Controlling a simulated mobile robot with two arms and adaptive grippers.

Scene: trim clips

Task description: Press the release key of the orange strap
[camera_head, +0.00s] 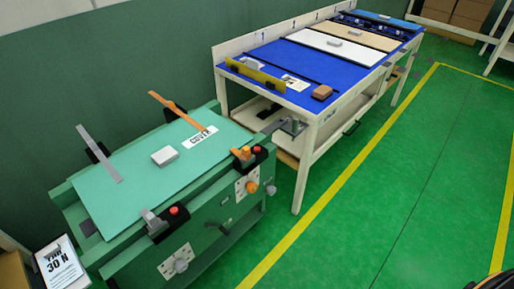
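The orange strap (186,118) runs from the back edge of a green bench, over its panel, toward the white label. Its visible front end stops short of an orange buckle piece (242,154) at the bench's front right corner. A red key (257,149) on a black block sits beside that orange piece. A grey strap (99,153) lies at the panel's left, with a grey buckle piece (151,219) and a second red key (174,210) at the front left. Neither of my grippers is in view. Whether either key is pressed cannot be told.
The green panel (125,190) carries a small grey block (165,156). Knobs (252,187) (180,265) stick out of the bench front. A "30 N" sign (60,265) stands at left. A long blue-topped table (270,60) stands behind right.

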